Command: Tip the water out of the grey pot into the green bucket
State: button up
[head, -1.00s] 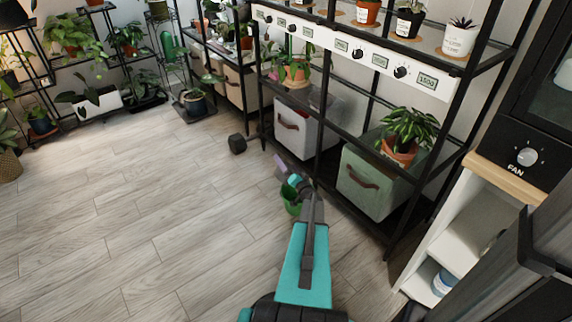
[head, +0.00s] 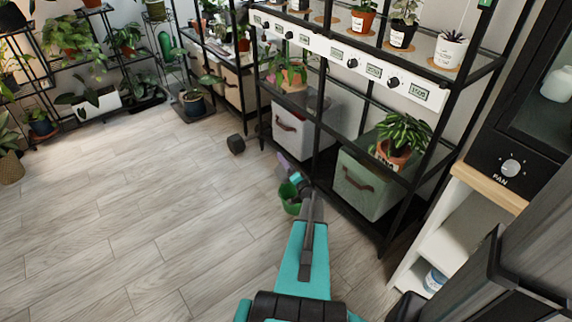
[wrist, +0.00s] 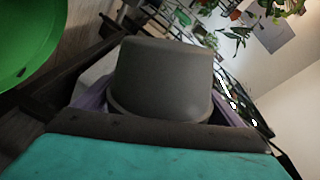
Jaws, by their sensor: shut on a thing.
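The grey pot (wrist: 163,75) fills the middle of the wrist view. It sits between the purple fingers of my gripper (wrist: 165,102), which is shut on it. The pot's inside and any water are hidden from this side. Part of the green bucket (wrist: 25,45) shows large at the upper left of the wrist view, beside the pot. In the head view the green bucket (head: 289,204) stands on the floor in front of the shelf. My gripper (head: 290,175) is close above it there, partly hidden by my arm. The pot is too small to make out clearly in that view.
A black shelf rack with a white bin (head: 294,135) and a green bin (head: 366,185) stands right behind the bucket. A dark weight (head: 236,144) lies on the floor. A white cabinet (head: 447,240) is at the right. The wooden floor at left is clear.

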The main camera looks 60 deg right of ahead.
jog(key=shift+d+r+p, duration=0.1)
jog(key=shift+r+p, duration=0.05)
jog(key=shift+p, duration=0.15)
dwell(2.4)
jog(key=w+a+r+n+t+y, duration=0.1)
jog(key=w+a+r+n+y, duration=0.25)
jog(key=w+a+r, duration=0.5)
jog(key=w+a+r+n+y, duration=0.2)
jog(key=w+a+r+y, duration=0.3)
jog(key=a+r, duration=0.55)
jog(key=w+a+r+n+t+y, duration=0.15)
jog(key=w+a+r+y, duration=0.25)
jog(key=w+a+r, duration=0.55)
jog(key=s+a+r+n+g+y, duration=0.2)
jog(key=a+r, duration=0.3)
jog(key=a, duration=0.9)
jog(key=s+a+r+n+g+y, duration=0.3)
jog(key=a+r+n+y, duration=0.1)
jog(key=a, duration=1)
jog(key=s+a+r+n+g+y, duration=0.2)
jog(key=a+r+y, duration=0.3)
jog(key=a, duration=0.8)
jog(key=shift+s+a+r+n, duration=0.4)
jog(key=shift+s+r+n, duration=0.1)
jog(key=shift+s+n, duration=0.25)
jog(key=shift+d+g, duration=0.1)
jog(key=shift+g, duration=0.15)
